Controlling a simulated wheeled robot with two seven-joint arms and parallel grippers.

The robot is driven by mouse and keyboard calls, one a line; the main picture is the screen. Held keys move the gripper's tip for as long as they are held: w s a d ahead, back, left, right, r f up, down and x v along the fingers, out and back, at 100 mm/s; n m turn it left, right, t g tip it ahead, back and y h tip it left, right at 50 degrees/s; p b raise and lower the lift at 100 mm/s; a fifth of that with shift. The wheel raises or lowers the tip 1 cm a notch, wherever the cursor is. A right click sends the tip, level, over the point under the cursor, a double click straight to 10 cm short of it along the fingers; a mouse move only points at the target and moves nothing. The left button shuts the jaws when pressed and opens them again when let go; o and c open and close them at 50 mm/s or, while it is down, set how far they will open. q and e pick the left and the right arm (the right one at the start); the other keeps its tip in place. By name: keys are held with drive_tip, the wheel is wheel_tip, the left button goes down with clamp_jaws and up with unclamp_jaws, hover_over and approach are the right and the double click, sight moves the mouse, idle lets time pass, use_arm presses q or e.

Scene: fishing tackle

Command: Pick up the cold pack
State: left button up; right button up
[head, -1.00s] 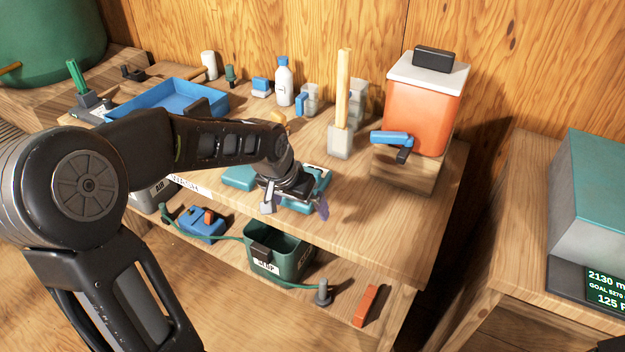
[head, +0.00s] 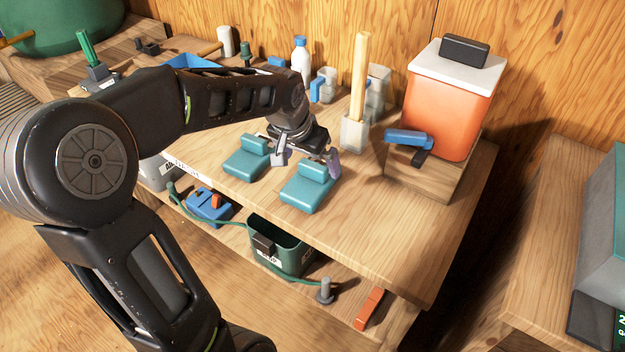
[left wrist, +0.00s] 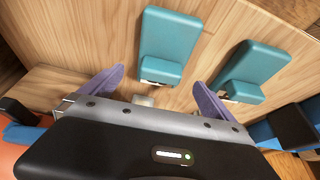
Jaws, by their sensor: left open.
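Two teal cold packs, each a flat slab with a raised block on top, lie on the wooden bench. The right one (head: 308,193) is nearer the front edge; the left one (head: 243,164) lies beside it. My left gripper (head: 307,157) is open and empty, just behind the right pack, with its fingers spread about as wide as the pack's block. In the left wrist view, the right pack (left wrist: 172,40) shows ahead between the open fingers (left wrist: 155,92), and the other pack (left wrist: 258,62) is beyond one fingertip. Contact cannot be told. My right gripper is not in view.
A clear holder with a wooden stick (head: 359,90) stands behind the gripper. An orange cooler (head: 440,115) on a wooden block is to the right. A green bin (head: 283,248) is on the shelf below. Bench space right of the packs is clear.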

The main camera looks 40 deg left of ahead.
sight(314, 171)
use_arm(q)
drive_tip(key=shift+w+f, duration=0.25)
drive_tip(key=shift+f, duration=0.35)
drive_tip(key=x, duration=0.5)
drive_tip(key=shift+f, duration=0.2)
drive_tip(key=shift+s, duration=0.1)
drive_tip(key=shift+r, duration=0.1)
drive_tip(key=c, duration=1.7)
wheel_tip(314, 171, up, 10)
drive_tip(key=shift+p, duration=0.35)
